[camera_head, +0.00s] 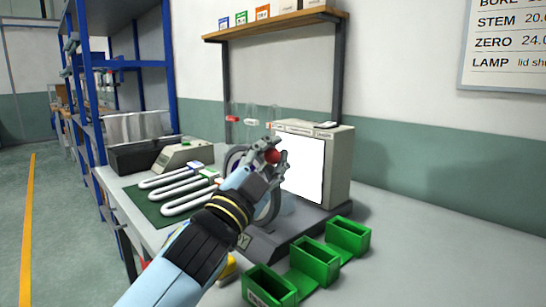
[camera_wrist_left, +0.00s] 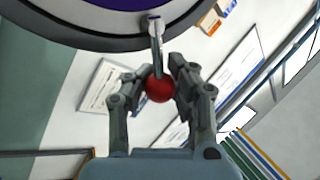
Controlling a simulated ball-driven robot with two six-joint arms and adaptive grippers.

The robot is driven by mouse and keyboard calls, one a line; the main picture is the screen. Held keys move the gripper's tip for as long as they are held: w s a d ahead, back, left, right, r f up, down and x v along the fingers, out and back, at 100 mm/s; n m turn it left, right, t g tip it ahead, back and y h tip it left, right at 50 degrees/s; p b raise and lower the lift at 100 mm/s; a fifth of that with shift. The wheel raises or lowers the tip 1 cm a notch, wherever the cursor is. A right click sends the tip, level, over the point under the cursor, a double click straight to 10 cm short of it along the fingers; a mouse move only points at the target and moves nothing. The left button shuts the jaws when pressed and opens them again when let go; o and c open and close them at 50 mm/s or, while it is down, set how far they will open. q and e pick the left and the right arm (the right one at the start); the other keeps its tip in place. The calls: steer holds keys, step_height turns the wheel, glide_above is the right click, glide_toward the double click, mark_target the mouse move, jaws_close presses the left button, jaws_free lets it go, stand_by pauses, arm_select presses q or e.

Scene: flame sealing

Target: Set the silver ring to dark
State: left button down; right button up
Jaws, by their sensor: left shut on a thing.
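My left gripper (camera_head: 274,157) is shut on a red knob (camera_head: 271,156) in front of the lit white panel. In the left wrist view, the fingers (camera_wrist_left: 158,88) close around the red knob (camera_wrist_left: 160,89), which sits at the end of a thin silver lever (camera_wrist_left: 156,45). The lever runs up to a round face with a purple centre, a white band and a grey rim (camera_wrist_left: 85,38). In the head view, part of a silver ring (camera_head: 272,207) shows behind my left arm, which hides most of it. I cannot read any setting marks. My right gripper is not in view.
A box with a bright white panel (camera_head: 302,168) stands behind the gripper. Green bins (camera_head: 317,262) are at the front right. White U-shaped tubes (camera_head: 190,201) lie on a green mat (camera_head: 148,208) at left. Thin clear tubes stand behind.

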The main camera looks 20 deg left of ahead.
arm_select(q)
steer(key=shift+s+f, duration=0.1)
steer(key=shift+f, duration=0.45)
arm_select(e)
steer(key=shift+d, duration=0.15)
arm_select(q)
steer(key=c, duration=1.7)
jaws_free()
steer(key=o, duration=0.5)
steer(key=shift+s+r, duration=0.2)
steer(key=shift+s, duration=0.05)
steer(key=shift+o, duration=0.9)
steer(key=shift+w+r, duration=0.1)
steer(key=shift+w, duration=0.05)
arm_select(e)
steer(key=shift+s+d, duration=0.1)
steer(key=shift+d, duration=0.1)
arm_select(q)
steer(key=v, duration=1.2)
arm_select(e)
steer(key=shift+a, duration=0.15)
